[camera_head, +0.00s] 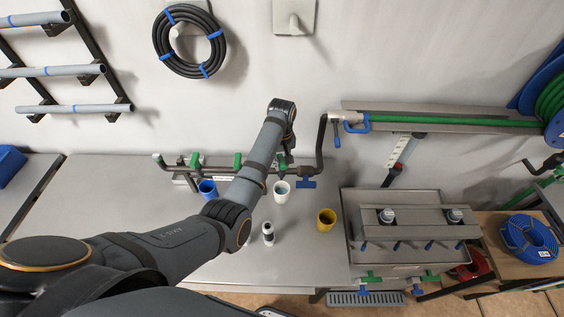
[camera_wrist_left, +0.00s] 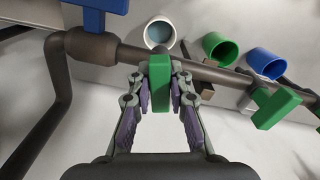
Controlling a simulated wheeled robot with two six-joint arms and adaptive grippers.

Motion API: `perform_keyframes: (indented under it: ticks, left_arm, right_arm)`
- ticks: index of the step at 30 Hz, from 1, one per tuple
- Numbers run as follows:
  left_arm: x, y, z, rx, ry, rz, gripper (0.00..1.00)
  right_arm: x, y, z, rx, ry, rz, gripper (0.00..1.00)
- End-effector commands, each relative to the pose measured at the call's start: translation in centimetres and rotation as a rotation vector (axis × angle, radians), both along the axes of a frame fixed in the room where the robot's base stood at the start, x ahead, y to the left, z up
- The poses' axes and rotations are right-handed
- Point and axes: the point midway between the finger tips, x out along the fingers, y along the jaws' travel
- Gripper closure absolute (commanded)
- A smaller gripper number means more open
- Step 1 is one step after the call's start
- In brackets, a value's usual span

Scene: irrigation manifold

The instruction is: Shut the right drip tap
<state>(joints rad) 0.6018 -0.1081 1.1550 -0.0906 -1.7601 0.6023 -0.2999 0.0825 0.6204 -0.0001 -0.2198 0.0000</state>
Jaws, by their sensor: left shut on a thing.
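My left gripper (camera_head: 286,158) is at the right end of the row of green taps on the dark pipe, seen from above and partly hidden by its own wrist. In the left wrist view, my left gripper (camera_wrist_left: 160,100) is shut on the green handle of the right drip tap (camera_wrist_left: 158,75), with a finger on each side. The handle lies across the pipe (camera_wrist_left: 205,71). A white cup (camera_head: 281,193) with bluish content stands below this tap; it also shows in the wrist view (camera_wrist_left: 159,34). Another green tap (camera_wrist_left: 272,105) is to the right there. My right gripper is not in view.
A blue-handled valve (camera_head: 306,183) is close by on the right, also in the wrist view (camera_wrist_left: 103,6). A blue cup (camera_head: 207,188), a yellow cup (camera_head: 326,219) and a small white bottle (camera_head: 268,232) stand on the bench. A metal unit (camera_head: 350,205) is at the right.

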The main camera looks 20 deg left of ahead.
Motion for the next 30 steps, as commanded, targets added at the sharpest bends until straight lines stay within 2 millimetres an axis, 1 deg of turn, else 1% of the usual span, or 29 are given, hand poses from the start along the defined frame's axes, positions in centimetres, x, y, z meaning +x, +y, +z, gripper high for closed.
perform_keyframes:
  ticks: [1,6,12,19,30]
  left_arm:
    - [0.23,0.07,0.31,0.000,-0.008,-0.035,1.00]
    - [0.23,0.09,0.33,0.001,-0.008,-0.160,1.00]
    - [0.23,0.12,0.36,0.002,-0.009,-0.266,1.00]
    - [0.24,0.14,0.38,0.002,-0.009,-0.332,1.00]
    - [0.26,0.14,0.39,0.002,-0.010,-0.350,1.00]
  right_arm:
    - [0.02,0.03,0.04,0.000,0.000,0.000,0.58]
    - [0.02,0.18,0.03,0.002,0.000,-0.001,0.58]
    - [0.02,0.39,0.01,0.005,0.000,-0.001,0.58]
    - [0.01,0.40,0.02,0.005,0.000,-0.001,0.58]
    - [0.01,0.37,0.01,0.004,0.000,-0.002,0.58]
